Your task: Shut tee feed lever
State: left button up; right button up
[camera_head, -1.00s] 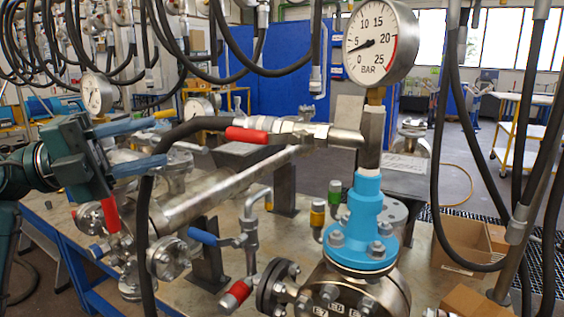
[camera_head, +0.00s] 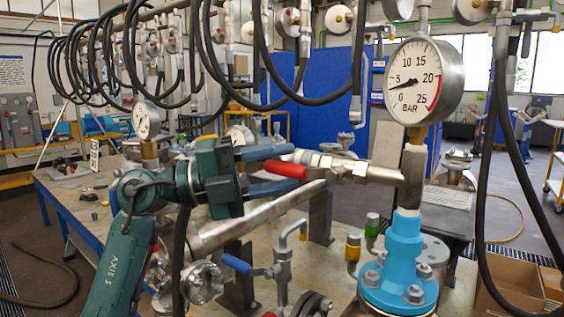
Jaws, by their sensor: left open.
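A red-sleeved lever (camera_head: 287,169) lies along the metal valve and pipe that run into the tee (camera_head: 413,165) under the large pressure gauge (camera_head: 424,80). I take this to be the tee feed lever. My left gripper (camera_head: 291,168) is open, with one blue finger above the red lever and the other below it in the picture. The lever's left end shows between the fingers. I cannot tell whether the fingers touch it. The gripper body hides the hose end behind it. My right gripper is not in view.
A bright blue flanged fitting (camera_head: 403,245) stands below the tee. A blue-handled valve (camera_head: 236,263) and a bent pipe stand below the gripper. Black hoses (camera_head: 362,60) hang overhead.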

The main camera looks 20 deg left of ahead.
pick_arm(q)
jog(key=shift+w+d+r, duration=0.1)
jog(key=shift+w+d, duration=0.1)
jog(key=shift+d, duration=0.2)
grip_shut()
dwell(0.4)
